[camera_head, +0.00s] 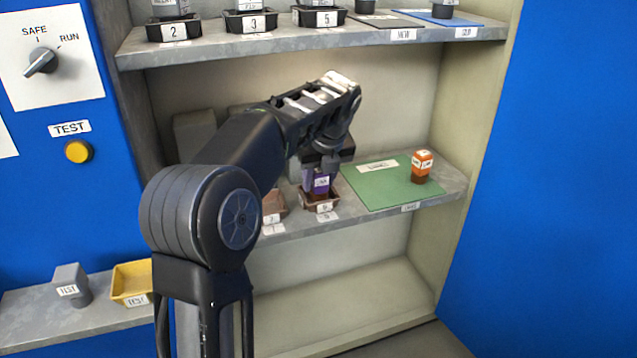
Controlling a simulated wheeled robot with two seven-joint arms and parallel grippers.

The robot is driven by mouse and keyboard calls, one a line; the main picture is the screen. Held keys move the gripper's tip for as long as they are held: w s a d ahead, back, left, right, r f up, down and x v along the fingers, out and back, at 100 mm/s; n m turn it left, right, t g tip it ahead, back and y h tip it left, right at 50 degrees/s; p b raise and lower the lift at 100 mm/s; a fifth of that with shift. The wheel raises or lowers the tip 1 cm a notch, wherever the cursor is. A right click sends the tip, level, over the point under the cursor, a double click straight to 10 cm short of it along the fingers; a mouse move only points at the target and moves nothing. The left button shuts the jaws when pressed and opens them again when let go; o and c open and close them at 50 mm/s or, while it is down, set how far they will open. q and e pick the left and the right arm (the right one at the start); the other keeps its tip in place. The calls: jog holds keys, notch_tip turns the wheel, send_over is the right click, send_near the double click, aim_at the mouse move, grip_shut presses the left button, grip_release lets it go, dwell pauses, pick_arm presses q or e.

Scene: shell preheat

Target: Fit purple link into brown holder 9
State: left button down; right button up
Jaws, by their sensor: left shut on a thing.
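The purple link (321,181), a small block with a white label, is on the middle shelf at the brown holder (322,203). It looks upright, with its lower end at or inside the holder; I cannot tell how deep it sits. The holder's front label is too small to read. My left gripper (322,164) is above the holder, pointing down, and is shut on the purple link. My forearm and wrist hide part of the shelf behind. My right gripper is not in view.
Another brown holder (273,206) stands just left. A green mat (375,184) with an orange and brown block (421,166) lies to the right. The upper shelf (290,37) carries black holders. A grey block (71,284) and yellow tray (131,284) stand at lower left.

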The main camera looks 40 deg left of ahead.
pick_arm(q)
jog(key=shift+f, duration=0.2)
jog(key=c, duration=0.9)
grip_release()
jog(key=shift+f, duration=0.1)
jog(key=shift+r, duration=0.25)
jog(key=p+v, duration=0.5)
jog(key=v, duration=0.7)
